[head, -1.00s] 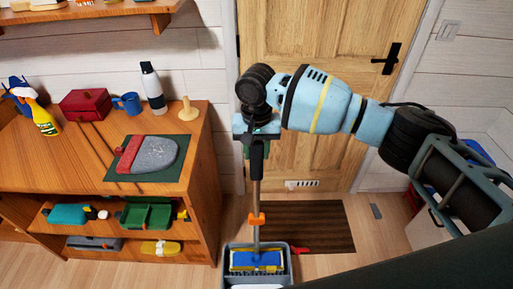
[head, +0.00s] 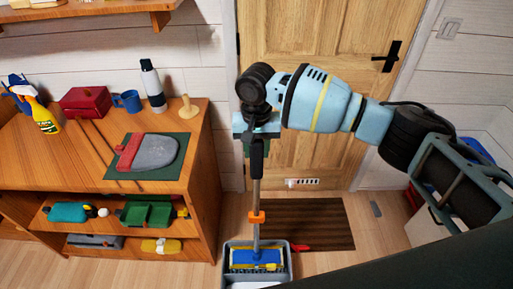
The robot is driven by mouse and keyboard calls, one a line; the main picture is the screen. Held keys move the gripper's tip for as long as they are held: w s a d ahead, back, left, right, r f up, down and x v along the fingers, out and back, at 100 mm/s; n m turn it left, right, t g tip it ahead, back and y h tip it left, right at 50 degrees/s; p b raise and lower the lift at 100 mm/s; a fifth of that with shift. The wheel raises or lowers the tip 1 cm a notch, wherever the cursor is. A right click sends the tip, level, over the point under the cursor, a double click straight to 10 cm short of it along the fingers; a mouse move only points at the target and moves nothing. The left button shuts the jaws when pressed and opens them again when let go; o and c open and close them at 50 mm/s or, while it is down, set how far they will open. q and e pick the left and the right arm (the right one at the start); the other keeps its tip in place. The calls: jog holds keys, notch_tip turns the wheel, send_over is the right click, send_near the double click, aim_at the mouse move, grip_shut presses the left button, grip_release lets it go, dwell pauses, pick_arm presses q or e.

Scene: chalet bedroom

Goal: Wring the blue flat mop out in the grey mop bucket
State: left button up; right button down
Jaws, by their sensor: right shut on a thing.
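The blue flat mop (head: 257,195) stands upright, with a black grip at the top, an orange collar and a blue-and-yellow head. My right gripper (head: 257,137) is shut on the top of its handle, and the fingers are partly hidden by my wrist. The mop head (head: 256,257) is inside the grey mop bucket (head: 288,262), which stands on the floor at the bottom of the head view. Whether the head touches the wringer part cannot be told. My left gripper is out of view.
A wooden shelf unit (head: 211,190) stands at the left, with a spray bottle (head: 45,120), red box (head: 85,103), blue mug (head: 128,101) and flask (head: 153,88) on top. A dark striped mat (head: 320,222) lies before the wooden door (head: 330,130). Bare floor shows around the bucket.

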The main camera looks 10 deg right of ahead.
aim_at(256, 163)
jog(key=shift+f, duration=2.95)
dwell(5.0)
